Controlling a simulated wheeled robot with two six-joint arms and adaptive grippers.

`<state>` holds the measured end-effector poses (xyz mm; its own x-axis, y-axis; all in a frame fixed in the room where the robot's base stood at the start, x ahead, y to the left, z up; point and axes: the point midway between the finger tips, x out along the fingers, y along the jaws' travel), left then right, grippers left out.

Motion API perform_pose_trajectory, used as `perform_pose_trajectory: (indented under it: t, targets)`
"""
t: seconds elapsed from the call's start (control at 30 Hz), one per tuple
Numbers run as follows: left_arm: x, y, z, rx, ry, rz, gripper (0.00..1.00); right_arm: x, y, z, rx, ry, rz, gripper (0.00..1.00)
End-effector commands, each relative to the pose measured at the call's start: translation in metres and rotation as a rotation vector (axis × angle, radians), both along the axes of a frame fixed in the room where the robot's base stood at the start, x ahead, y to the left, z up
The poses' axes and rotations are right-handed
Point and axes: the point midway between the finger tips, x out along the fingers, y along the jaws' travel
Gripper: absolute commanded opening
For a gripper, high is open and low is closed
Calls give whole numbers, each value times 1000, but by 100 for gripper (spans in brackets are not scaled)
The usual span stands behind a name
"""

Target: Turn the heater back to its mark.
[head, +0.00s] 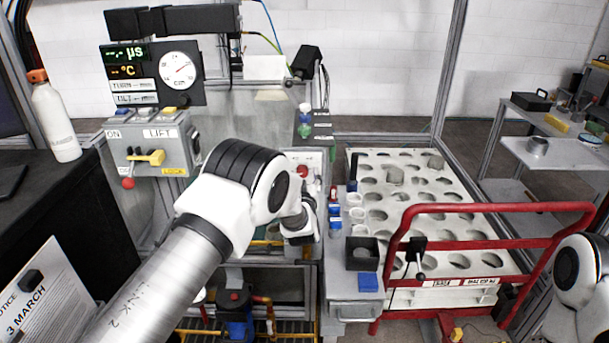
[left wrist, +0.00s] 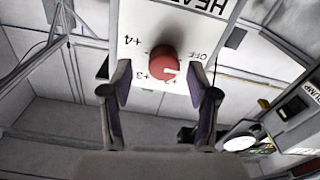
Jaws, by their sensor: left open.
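The heater panel (left wrist: 140,22) is white with black lettering, upside down in the left wrist view. Its labels include OFF, +2, +3 and +4. The red heater knob (left wrist: 164,62) has a pale pointer line at its lower right, on the side of +2 and OFF; its exact setting is hard to read. The knob also shows in the head view (head: 302,171). My left gripper (left wrist: 161,82) is open, its fingers either side of the knob in the picture with gaps to both. Its fingertips are partly hidden by the wrist in the head view. My right gripper is out of view.
A red tube rail (head: 490,208) crosses before the white tray with holes (head: 398,172).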

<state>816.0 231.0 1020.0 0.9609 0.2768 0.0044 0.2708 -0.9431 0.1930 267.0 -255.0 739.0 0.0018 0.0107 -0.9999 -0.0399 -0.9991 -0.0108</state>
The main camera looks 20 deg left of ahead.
Motion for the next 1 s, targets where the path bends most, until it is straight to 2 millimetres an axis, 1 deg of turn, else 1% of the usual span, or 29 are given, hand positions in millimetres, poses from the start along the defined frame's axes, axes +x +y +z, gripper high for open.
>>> perform_pose_trajectory:
  t: [0.23, 0.27, 0.3, 0.37, 0.4, 0.43, 0.77, 1.0]
  targets:
    - [2, 1, -1, 1, 1, 0, 60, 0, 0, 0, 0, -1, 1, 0]
    - [2, 1, -1, 1, 1, 0, 53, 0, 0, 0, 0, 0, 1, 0]
    - [2, 1, -1, 1, 1, 0, 39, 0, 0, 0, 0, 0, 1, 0]
    - [2, 1, -1, 1, 1, 0, 17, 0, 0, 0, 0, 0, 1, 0]
    - [2, 1, -1, 1, 1, 0, 3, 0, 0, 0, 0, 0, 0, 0]
    - [2, 1, -1, 1, 1, 0, 0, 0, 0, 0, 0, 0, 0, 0]
    - [2, 1, -1, 17, 6, 0, 0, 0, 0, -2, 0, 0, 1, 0]
    - [2, 1, -3, 105, 31, 0, 0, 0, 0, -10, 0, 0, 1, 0]
